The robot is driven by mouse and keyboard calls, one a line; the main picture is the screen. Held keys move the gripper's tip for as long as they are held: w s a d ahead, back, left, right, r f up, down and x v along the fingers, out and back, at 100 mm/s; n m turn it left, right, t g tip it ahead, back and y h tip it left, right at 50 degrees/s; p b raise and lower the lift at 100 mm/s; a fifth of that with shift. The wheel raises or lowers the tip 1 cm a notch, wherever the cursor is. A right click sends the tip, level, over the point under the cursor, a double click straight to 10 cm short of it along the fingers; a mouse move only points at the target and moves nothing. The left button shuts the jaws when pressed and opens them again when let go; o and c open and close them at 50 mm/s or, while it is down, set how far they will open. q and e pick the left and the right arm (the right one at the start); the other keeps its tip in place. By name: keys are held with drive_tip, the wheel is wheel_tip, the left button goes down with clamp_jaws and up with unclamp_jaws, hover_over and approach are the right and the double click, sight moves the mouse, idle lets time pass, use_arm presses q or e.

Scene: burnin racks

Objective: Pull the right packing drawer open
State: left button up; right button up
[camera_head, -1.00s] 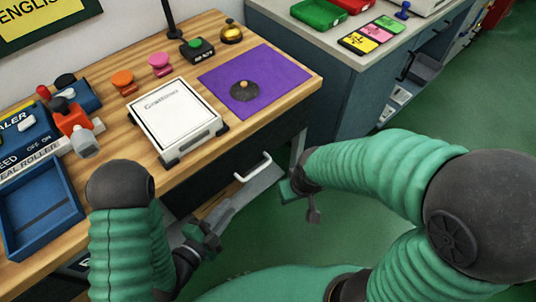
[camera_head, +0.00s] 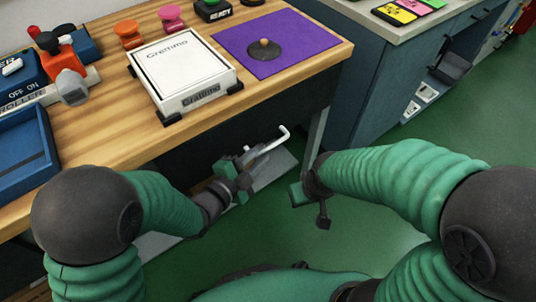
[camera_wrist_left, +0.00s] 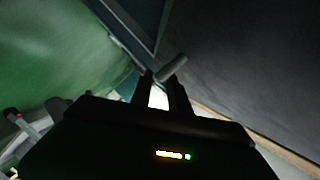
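The right packing drawer (camera_head: 205,150) has a dark front under the wooden table's right part and looks shut. Its pale bar handle (camera_head: 273,143) sticks out below the tabletop's front edge. My left gripper (camera_head: 246,165) is at the near end of the handle and overlaps it in the head view. In the left wrist view, the left gripper (camera_wrist_left: 162,88) has its fingers apart, with a bright gap between them and the handle (camera_wrist_left: 173,68) at the tips. Contact is unclear. My right gripper (camera_head: 312,205) hangs right of the handle, away from it; its finger gap is unclear.
The wooden table (camera_head: 110,133) carries a white box (camera_head: 190,72), a purple mat (camera_head: 305,47) and a blue tray (camera_head: 22,150). A grey-blue cabinet (camera_head: 375,75) stands to the right. Green floor (camera_head: 385,240) is open in front.

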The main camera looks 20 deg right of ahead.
sight(267, 150)
use_arm(q)
drive_tip(key=x, duration=0.4)
drive_tip(key=shift+d+f+b, duration=0.1)
drive_tip(key=shift+d+b, duration=0.15)
drive_tip(key=shift+b, duration=0.15)
drive_tip(key=shift+d, duration=0.3)
drive_tip(key=shift+a, duration=0.25)
drive_tip(key=shift+c, duration=1.8)
clamp_jaws()
drive_tip(key=shift+d, duration=0.1)
